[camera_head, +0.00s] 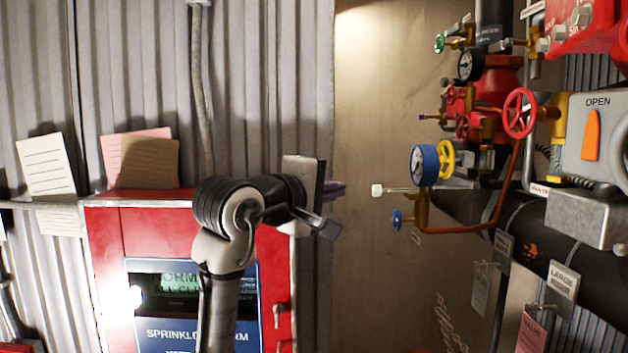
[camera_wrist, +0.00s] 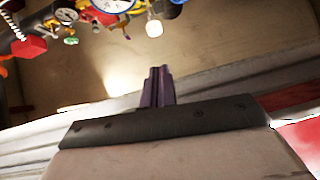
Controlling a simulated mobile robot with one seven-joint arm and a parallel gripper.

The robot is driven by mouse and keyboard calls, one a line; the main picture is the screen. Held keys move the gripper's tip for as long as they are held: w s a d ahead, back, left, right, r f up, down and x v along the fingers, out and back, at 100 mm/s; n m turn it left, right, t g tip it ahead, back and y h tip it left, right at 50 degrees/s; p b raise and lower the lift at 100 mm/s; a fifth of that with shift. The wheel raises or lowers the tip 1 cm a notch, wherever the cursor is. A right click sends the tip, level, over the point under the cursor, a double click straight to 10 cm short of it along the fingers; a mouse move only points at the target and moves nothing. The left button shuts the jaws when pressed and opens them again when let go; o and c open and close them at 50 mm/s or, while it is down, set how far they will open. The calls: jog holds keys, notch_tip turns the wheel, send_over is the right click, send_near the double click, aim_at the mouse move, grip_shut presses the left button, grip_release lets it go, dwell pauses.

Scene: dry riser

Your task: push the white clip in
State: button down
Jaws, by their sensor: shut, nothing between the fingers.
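The white clip (camera_head: 377,190) is a small pale block at the left end of a thin rod that runs right toward the gauge and valve pipework. It also shows in the wrist view (camera_wrist: 154,28), at the top, ahead of the fingertips. My gripper (camera_head: 338,189) points right, with its purple fingers shut and empty. In the head view the fingertips are left of the clip at nearly the same height, with a gap between them. In the wrist view the shut fingers (camera_wrist: 160,72) point up toward the clip, apart from it.
A blue-rimmed gauge (camera_head: 423,165), a yellow handwheel (camera_head: 447,159) and a blue valve knob (camera_head: 397,219) are close around the rod. A red sprinkler alarm cabinet (camera_head: 150,225) stands at the left behind my arm. The tan wall around the clip's left side is clear.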

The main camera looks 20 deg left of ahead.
aim_at(378, 191)
jog(key=shift+w+d+f+p, duration=0.1)
jog(key=shift+w+d+p, duration=0.2)
jog(key=shift+w+d, duration=0.3)
jog(key=shift+w+d+f+p, duration=0.1)
jog(key=shift+w+d+p, duration=0.25)
jog(key=shift+d, duration=0.4)
jog(key=shift+w+d+f+p, duration=0.1)
jog(key=shift+w+d+p, duration=0.15)
jog(key=shift+w+d, duration=0.35)
jog(key=shift+d, duration=0.25)
jog(key=shift+w+d, duration=0.2)
jog(key=shift+d, duration=0.55)
jog(key=shift+w+d, duration=0.2)
jog(key=shift+d, duration=0.5)
jog(key=shift+a, duration=0.1)
